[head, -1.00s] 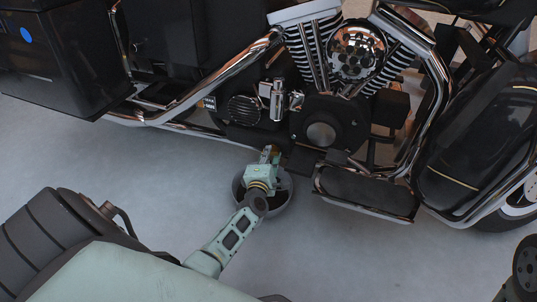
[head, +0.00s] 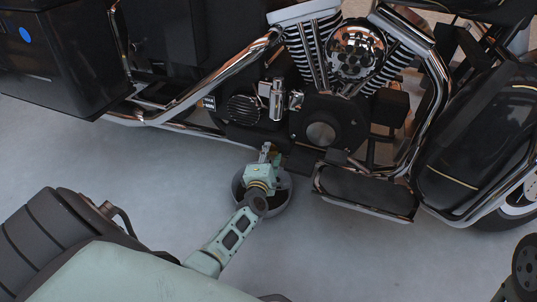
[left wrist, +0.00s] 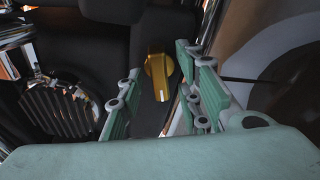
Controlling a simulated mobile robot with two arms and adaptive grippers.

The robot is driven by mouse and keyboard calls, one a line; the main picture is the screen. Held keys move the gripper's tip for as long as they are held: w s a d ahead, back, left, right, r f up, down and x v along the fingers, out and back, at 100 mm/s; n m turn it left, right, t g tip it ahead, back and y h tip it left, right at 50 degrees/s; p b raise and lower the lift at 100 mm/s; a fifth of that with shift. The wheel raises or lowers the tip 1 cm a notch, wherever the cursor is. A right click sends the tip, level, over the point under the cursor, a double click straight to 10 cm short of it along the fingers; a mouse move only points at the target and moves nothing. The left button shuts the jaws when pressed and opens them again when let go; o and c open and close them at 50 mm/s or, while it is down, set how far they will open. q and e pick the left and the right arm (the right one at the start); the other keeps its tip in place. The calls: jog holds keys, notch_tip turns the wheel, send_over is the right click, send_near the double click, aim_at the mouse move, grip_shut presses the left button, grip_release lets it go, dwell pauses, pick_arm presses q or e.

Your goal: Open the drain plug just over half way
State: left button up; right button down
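The drain plug (left wrist: 158,72) is a yellow knob with a raised grip bar, on the dark underside of the motorcycle in the left wrist view. My left gripper (left wrist: 164,98) is open, with one green finger to each side of the plug in that view. I cannot tell whether either finger touches it. In the head view the left gripper (head: 269,154) is at the lower edge of the engine, and the plug cannot be made out there.
The black and chrome motorcycle (head: 323,132) fills the upper part of the head view. A round dark pan (head: 285,200) stands on the floor under my left wrist. A footboard (head: 365,190) juts out to the right. The grey floor in front is mostly clear.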

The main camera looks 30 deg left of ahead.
pick_arm(q)
jog(key=v, duration=0.7)
jog(key=shift+s, duration=0.2)
jog(key=shift+r, duration=0.15)
